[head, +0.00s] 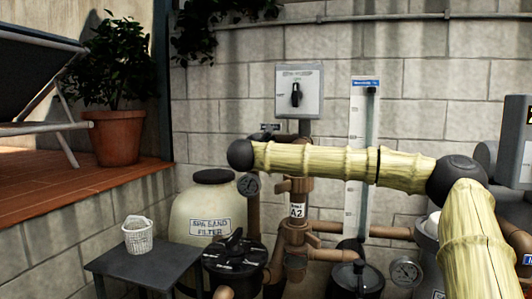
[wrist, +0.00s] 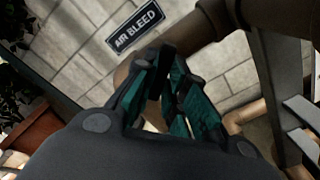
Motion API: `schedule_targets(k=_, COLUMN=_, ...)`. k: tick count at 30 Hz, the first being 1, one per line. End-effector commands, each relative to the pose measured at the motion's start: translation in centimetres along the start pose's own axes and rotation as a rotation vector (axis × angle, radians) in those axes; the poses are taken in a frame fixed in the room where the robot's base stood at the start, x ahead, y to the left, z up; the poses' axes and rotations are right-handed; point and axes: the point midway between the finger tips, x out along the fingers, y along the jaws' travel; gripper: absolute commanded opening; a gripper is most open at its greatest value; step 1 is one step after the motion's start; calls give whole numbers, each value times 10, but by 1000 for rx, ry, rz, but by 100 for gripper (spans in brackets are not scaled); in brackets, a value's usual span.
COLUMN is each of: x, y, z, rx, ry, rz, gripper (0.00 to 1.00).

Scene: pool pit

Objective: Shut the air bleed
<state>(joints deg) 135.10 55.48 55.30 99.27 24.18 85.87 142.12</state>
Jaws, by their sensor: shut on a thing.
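The air bleed label (wrist: 136,25), a dark plate with white letters, is on the block wall just beyond my gripper in the wrist view. My gripper (wrist: 171,72) has teal finger pads, with its fingertips closed in around a dark, narrow part at the brown pipe (wrist: 212,20). This part looks like the air bleed handle, but the fingers hide most of it and I cannot tell its angle. In the head view my own arm crosses in front, and the fingers cannot be made out.
The spa sand filter (head: 202,208), a black valve (head: 236,258) and a small table (head: 140,262) with a white basket (head: 138,237) are below.

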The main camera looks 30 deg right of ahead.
Motion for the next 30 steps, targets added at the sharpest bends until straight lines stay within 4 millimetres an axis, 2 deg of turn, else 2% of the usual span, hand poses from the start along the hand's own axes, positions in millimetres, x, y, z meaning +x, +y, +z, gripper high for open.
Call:
schedule_targets(k=1, x=1, y=-6, z=-4, rx=15, ry=0, rz=-4, gripper=0)
schedule_targets(k=30, x=1, y=-7, z=-4, rx=338, ry=-1, rz=-5, gripper=0)
